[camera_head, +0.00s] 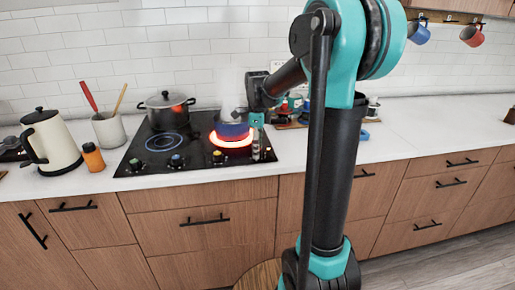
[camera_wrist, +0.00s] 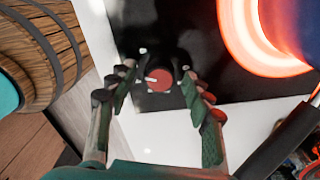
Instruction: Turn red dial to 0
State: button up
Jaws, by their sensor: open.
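The red dial (camera_wrist: 160,81) is on the black cooktop (camera_wrist: 190,25) in the wrist view, with a pale pointer mark toward the picture's left. My gripper (camera_wrist: 157,88) is open, its two fingers on either side of the dial. I cannot tell whether they touch it. In the head view my gripper (camera_head: 262,150) points down at the cooktop's front right corner (camera_head: 268,155) and hides the red dial. The right front burner (camera_head: 231,142) glows red-orange, and its glowing ring (camera_wrist: 240,40) also shows in the wrist view.
A blue pot (camera_head: 233,131) sits on the glowing burner, close to my gripper. Other dials, blue (camera_head: 135,163), green (camera_head: 177,160) and yellow (camera_head: 217,156), line the front edge. A dark lidded pot (camera_head: 167,110) stands behind. White counter (camera_head: 425,135) lies to the right.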

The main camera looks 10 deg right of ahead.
jog(key=c, duration=1.2)
jog(key=shift+o, duration=0.2)
